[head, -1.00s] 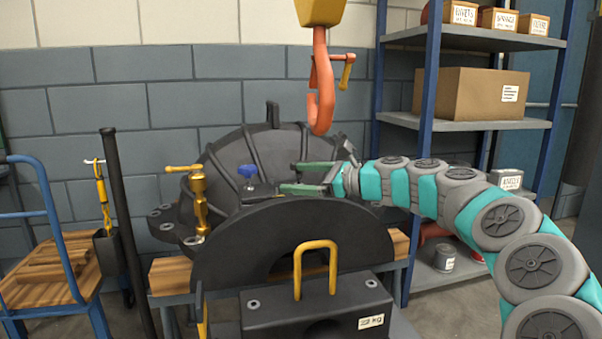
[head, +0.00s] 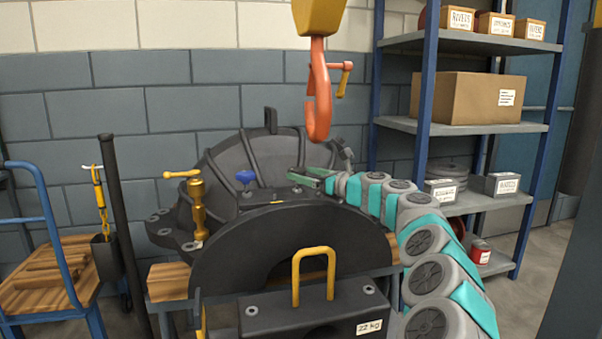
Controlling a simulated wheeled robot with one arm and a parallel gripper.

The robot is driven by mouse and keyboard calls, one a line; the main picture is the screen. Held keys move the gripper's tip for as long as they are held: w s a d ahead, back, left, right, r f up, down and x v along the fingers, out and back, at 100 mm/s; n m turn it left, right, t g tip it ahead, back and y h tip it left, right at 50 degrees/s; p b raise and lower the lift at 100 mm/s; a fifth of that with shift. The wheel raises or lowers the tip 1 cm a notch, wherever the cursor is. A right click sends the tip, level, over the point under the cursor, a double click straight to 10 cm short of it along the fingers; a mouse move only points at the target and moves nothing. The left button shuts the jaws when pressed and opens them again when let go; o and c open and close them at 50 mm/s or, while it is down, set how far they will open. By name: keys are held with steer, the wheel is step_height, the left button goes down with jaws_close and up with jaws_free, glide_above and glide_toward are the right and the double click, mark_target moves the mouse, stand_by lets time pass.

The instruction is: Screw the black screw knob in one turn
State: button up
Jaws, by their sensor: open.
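The dark split casing (head: 225,165) stands on a wooden-topped bench in the head view. A blue knob (head: 245,177) sits upright on its flange, left of my gripper. My gripper (head: 298,172) is open, its two green fingers pointing left over the flange, right of the blue knob. A small dark fitting (head: 297,190) shows just below the fingertips; I cannot tell whether it is the black screw knob or whether the fingers touch it. No other black knob can be made out clearly.
A red crane hook (head: 318,100) hangs just above my gripper. A brass valve (head: 197,205) stands at the casing's left. A dark block with a yellow handle (head: 313,252) stands in front. A shelf rack (head: 470,127) is at the right, a blue cart (head: 45,225) at the left.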

steer(key=shift+x, duration=0.9)
steer(key=c, duration=1.4)
steer(key=shift+s+a+m+t+h, duration=0.1)
steer(key=shift+s+m+t+h, duration=0.05)
steer(key=shift+m+t+h, duration=0.3)
